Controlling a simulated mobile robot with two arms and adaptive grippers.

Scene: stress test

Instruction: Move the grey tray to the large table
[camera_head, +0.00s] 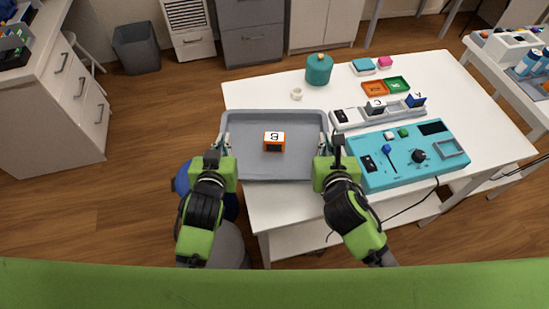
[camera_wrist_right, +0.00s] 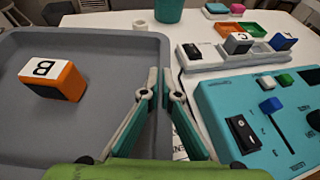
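The grey tray (camera_head: 300,172) is level over the left end of the large white table (camera_head: 440,80), its left side reaching slightly past the table edge. I cannot tell whether it rests on the top or is just above it. An orange and white block marked B (camera_head: 274,141) lies inside; it also shows in the right wrist view (camera_wrist_right: 53,78). My left gripper (camera_head: 226,144) is at the tray's left rim and appears shut on it. My right gripper (camera_head: 323,144) has its fingers (camera_wrist_right: 160,77) on either side of the right rim, shut on it.
Right of the tray are a teal control panel (camera_head: 400,173) and a grey holder with blocks (camera_head: 350,121). Behind are a white ring (camera_head: 296,94), a teal pot (camera_head: 319,70) and orange and green trays (camera_head: 375,88). A white cabinet (camera_head: 50,120) stands left.

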